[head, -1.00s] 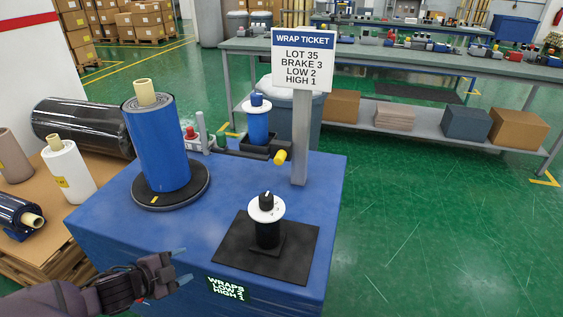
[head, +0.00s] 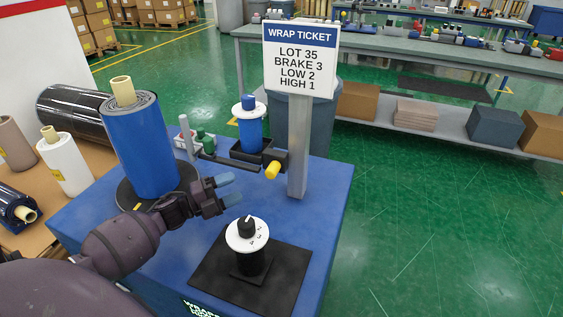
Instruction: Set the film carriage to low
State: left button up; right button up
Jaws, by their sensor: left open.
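The film carriage is a black block (head: 253,152) with a small blue film roll (head: 250,131) upright on it and a yellow-tipped handle (head: 272,170) at its front. It stands toward the back of the blue machine top, left of the ticket post. The ticket (head: 299,66) reads lot 35, brake 3, low 2, high 1. My left gripper (head: 228,189) is open and empty, its blue-grey fingertips pointing right, in front of the carriage and left of the handle. It appears apart from the handle. My right gripper is out of view.
A large blue wrapped roll (head: 138,145) stands on a black turntable (head: 124,195), partly behind my left arm. A white dial with a black knob (head: 247,233) stands on a black plate (head: 207,277) in front. Red and green buttons (head: 205,138) sit near a grey post.

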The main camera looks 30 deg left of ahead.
aim_at(269, 177)
pick_arm(q)
jog(key=shift+x, duration=5.5)
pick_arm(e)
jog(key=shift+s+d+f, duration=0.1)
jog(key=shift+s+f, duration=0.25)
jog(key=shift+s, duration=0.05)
pick_arm(q)
grip_shut()
jog(key=shift+f, duration=0.1)
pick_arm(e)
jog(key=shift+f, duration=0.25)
